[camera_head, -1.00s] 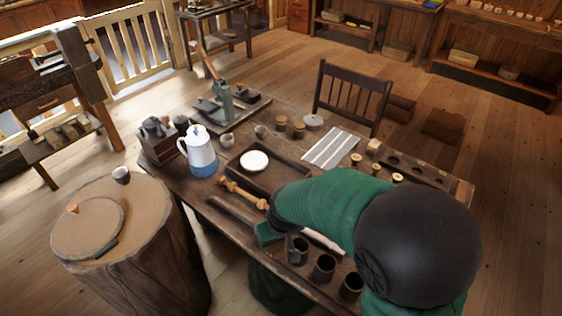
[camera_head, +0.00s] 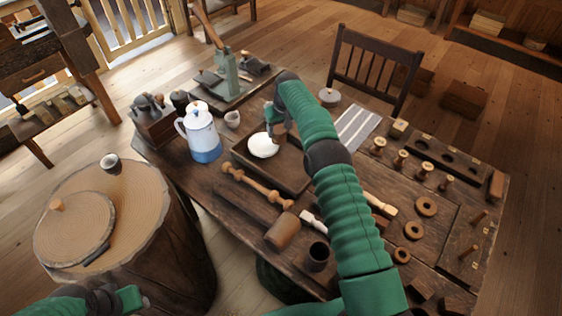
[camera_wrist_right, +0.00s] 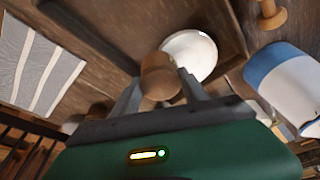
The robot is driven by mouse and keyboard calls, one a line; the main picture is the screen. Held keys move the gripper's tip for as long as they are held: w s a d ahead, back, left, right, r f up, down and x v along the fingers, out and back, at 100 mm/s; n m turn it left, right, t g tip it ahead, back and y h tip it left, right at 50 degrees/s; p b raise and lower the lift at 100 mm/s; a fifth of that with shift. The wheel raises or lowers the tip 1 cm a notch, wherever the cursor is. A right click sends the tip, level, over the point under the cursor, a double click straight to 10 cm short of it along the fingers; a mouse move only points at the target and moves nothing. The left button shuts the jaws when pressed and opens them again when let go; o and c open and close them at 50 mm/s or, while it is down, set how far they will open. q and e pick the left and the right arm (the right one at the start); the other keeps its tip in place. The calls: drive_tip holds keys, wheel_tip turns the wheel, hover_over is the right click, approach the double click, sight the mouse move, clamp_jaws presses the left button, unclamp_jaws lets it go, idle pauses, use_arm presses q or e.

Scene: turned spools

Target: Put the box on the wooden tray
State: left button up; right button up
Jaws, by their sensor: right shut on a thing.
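The dark wooden tray (camera_head: 290,178) with a raised rim lies on the table, with a white dish (camera_head: 264,146) on it. My right gripper (camera_head: 275,124) is over the back part of the tray, by the dish. In the right wrist view it is shut on a small round brown wooden box (camera_wrist_right: 158,78), between its two fingers. The white dish (camera_wrist_right: 188,55) shows just behind the box there. In the head view the box is mostly hidden by the gripper, and its height over the tray is unclear. My left gripper (camera_head: 130,298) is low at the left, its fingers unclear.
A blue-and-white pot (camera_head: 199,135) stands left of the tray. A turned wooden spindle (camera_head: 257,186) and a mallet (camera_head: 282,230) lie in front. A striped cloth (camera_head: 357,126) lies to the right, with several spools and rings beyond it. A chair (camera_head: 375,65) stands behind.

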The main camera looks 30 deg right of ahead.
drive_tip(key=shift+d+f, duration=0.15)
drive_tip(key=shift+d, duration=0.25)
drive_tip(key=s, duration=1.5)
drive_tip(key=shift+a+f+p, duration=0.35)
drive_tip(key=shift+a, duration=0.05)
drive_tip(key=shift+s, duration=0.45)
drive_tip(key=shift+s+f, duration=0.15)
drive_tip(key=shift+f, duration=0.2)
wheel_tip(320, 180, down, 3)
drive_tip(key=shift+a+f, duration=0.1)
use_arm(q)
drive_tip(key=shift+d+r, duration=0.2)
drive_tip(key=shift+r, duration=0.2)
use_arm(e)
drive_tip(key=shift+f, duration=0.1)
drive_tip(key=o, duration=1.3)
drive_tip(key=shift+c, duration=0.2)
use_arm(q)
drive_tip(key=shift+d, duration=0.1)
use_arm(e)
drive_tip(key=shift+o, duration=1.3)
